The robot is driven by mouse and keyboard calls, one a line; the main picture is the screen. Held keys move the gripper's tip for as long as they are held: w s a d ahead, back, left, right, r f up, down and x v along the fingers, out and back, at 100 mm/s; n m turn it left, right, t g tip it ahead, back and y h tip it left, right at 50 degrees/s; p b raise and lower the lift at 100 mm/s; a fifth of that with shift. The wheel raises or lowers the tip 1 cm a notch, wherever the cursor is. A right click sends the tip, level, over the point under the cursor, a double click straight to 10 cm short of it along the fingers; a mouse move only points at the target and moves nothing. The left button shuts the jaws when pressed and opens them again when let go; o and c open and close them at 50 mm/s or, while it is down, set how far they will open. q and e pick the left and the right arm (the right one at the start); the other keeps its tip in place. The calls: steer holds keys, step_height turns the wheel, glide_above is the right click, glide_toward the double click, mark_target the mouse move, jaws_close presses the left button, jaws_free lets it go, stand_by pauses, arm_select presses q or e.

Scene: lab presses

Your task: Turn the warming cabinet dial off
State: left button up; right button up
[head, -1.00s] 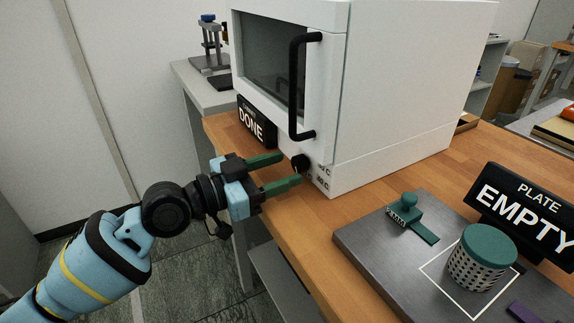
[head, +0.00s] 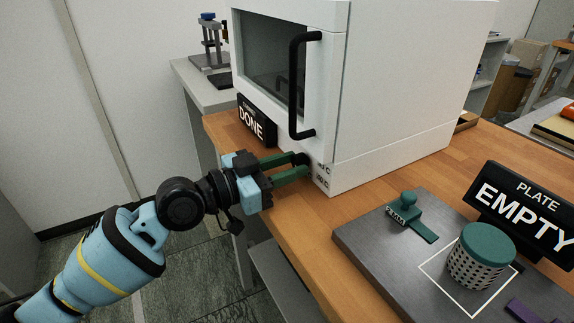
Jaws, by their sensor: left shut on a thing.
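The white warming cabinet (head: 395,110) stands on the wooden bench with its door closed. Its black dial (head: 301,159) is low on the front, below the door handle, and is mostly hidden by my gripper. My left gripper (head: 300,166) has its green fingers at the dial, one on each side, shut on it. Temperature markings show just right of the dial, but the dial's pointer cannot be made out. My right gripper is not in view.
A black DONE sign (head: 256,121) stands left of the dial, close to my gripper. The black door handle (head: 293,90) juts out above. A grey plate (head: 380,240) at right holds a green stamp (head: 407,208) and a green-lidded perforated jar (head: 478,262), beside an EMPTY sign (head: 528,208).

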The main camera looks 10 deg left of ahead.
arm_select(q)
steer(key=shift+n+p, duration=0.35)
steer(key=shift+n, duration=0.85)
steer(key=o, duration=1)
steer(key=shift+b+v, duration=0.4)
steer(key=shift+v, duration=3.55)
